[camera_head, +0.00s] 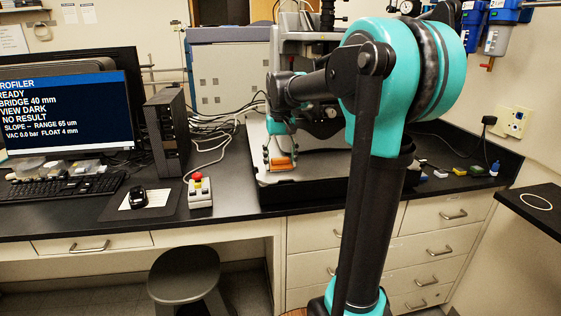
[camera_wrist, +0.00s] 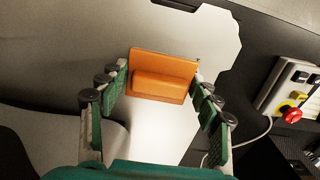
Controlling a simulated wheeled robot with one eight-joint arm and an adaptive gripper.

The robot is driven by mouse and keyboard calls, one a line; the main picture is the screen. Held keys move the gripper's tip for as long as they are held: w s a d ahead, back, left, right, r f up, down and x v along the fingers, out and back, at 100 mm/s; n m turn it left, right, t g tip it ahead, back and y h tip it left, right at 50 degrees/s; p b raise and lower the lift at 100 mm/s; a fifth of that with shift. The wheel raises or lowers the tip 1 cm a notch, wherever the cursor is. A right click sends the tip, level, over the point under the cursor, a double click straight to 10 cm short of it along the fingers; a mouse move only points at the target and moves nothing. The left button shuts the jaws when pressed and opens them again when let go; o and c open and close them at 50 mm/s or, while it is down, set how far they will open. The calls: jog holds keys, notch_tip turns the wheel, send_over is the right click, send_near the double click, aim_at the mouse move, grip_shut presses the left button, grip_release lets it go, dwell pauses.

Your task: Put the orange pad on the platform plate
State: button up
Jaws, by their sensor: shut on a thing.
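The orange pad (camera_wrist: 164,64) is a block with a raised step, held between the fingertips of my gripper (camera_wrist: 161,76) in the wrist view. It also shows in the head view (camera_head: 281,163) below my gripper (camera_head: 281,157), at the front left of the instrument. My gripper is shut on the pad. A pale grey metal plate with notched corners (camera_wrist: 218,42), which looks like the platform plate, lies beneath the pad. I cannot tell whether the pad touches it. My arm hides much of the instrument in the head view.
A control box with a red button (camera_head: 199,191) stands left of the instrument. A monitor (camera_head: 65,110), a dark computer tower (camera_head: 166,130) and a mouse (camera_head: 151,198) are farther left. Small coloured items (camera_head: 460,171) lie on the right bench. Cables run behind the tower.

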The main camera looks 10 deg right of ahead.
aim_at(281, 158)
jog(key=o, duration=1.2)
jog(key=shift+f, duration=0.15)
notch_tip(281, 158, up, 12)
jog(key=shift+r, duration=0.2)
